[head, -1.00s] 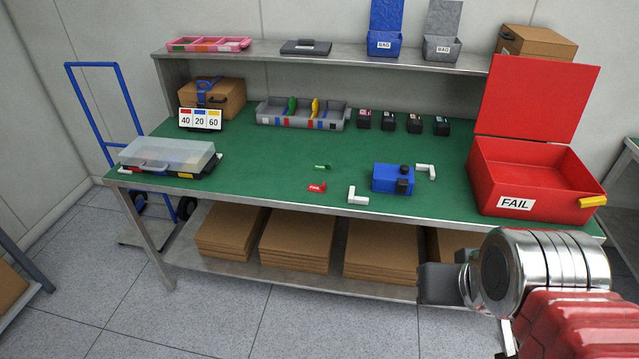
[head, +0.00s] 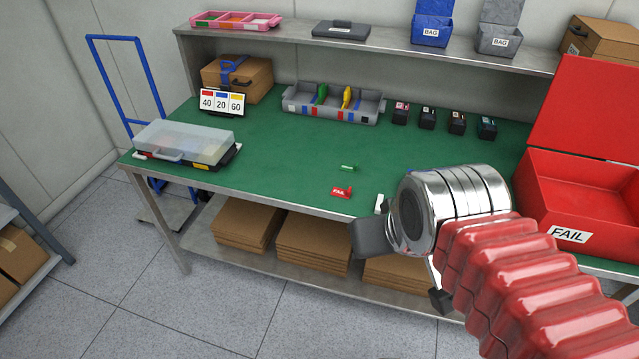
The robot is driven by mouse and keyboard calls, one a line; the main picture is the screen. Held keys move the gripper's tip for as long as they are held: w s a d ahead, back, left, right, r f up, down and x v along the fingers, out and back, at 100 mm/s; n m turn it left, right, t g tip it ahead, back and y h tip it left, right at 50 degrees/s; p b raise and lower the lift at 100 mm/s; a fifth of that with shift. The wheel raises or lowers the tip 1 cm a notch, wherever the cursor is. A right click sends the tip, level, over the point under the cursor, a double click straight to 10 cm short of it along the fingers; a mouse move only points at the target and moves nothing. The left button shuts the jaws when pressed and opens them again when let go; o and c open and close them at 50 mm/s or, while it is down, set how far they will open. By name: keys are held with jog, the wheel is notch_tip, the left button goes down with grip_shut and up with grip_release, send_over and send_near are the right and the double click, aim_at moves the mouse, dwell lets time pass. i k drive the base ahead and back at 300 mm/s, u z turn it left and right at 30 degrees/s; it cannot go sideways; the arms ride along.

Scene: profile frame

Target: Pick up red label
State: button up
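The red label (head: 342,192), marked FAIL in white, lies on the green table top near its front edge. A small green piece (head: 347,168) lies just behind it. My gripper (head: 408,270) is in front of the table, right of and nearer than the label. Its two dark fingers show apart, with nothing seen between them. It is clear of the label.
The red FAIL bin (head: 575,205) with raised lid stands at the right. A clear-lidded case (head: 185,143) sits at the left, a grey divided tray (head: 333,104) and several small dark boxes behind. The table's middle is clear. Flat cartons (head: 300,243) fill the lower shelf.

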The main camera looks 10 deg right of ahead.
aim_at(337, 192)
jog(key=u, duration=0.4)
jog(key=i, duration=0.6)
jog(key=u, duration=0.65)
jog(key=i, duration=0.55)
jog(key=u, duration=0.2)
